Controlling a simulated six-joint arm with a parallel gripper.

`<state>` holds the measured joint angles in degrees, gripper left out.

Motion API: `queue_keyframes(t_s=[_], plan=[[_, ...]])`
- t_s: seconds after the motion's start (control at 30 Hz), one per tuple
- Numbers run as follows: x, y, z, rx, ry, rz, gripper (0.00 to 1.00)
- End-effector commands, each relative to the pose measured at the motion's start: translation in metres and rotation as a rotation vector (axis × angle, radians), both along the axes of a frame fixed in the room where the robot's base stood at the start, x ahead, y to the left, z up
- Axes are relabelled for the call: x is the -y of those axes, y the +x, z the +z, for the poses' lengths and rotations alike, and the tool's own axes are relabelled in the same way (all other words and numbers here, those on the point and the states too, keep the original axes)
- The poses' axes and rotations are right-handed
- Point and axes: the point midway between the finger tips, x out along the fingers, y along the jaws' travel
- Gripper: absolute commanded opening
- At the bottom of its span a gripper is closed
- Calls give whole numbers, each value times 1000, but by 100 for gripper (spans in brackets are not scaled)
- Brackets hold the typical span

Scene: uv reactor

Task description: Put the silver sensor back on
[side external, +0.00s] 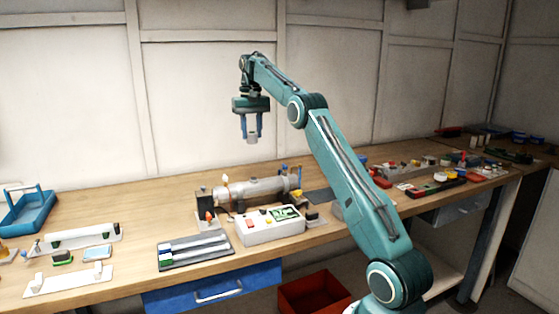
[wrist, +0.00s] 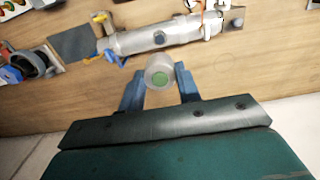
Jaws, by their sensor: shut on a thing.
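My gripper (side external: 251,134) is above the bench, over the reactor, its fingers pointing down. Its two blue fingers are shut on the silver sensor (side external: 252,138), a short pale grey cylinder. In the wrist view the sensor (wrist: 159,71) sits between the fingertips with a green disc on the end facing the camera. The silver reactor tube (side external: 252,189) lies on the bench below, well apart from the sensor. The wrist view shows the tube (wrist: 140,40) with a dark round spot (wrist: 159,37) on its side. Blue and orange fittings (wrist: 107,52) are at one end.
A white control box (side external: 268,228) with a green display stands in front of the tube. A grey tray of tubes (side external: 195,250) lies front left. Racks (side external: 80,237) and a blue caddy (side external: 28,211) are farther left. Red trays and small parts (side external: 430,186) crowd the right.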

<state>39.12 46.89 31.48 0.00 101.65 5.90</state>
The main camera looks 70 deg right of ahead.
Motion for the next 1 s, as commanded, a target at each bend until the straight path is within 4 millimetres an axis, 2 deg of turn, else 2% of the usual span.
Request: queue_keyframes(t_s=[0.5, 0.7, 1.0], plan=[[0, -1, -24, 0, 0, 0, 13], [0, -1, -43, 0, 0, 0, 13], [0, -1, -49, 1, -1, 0, 13]])
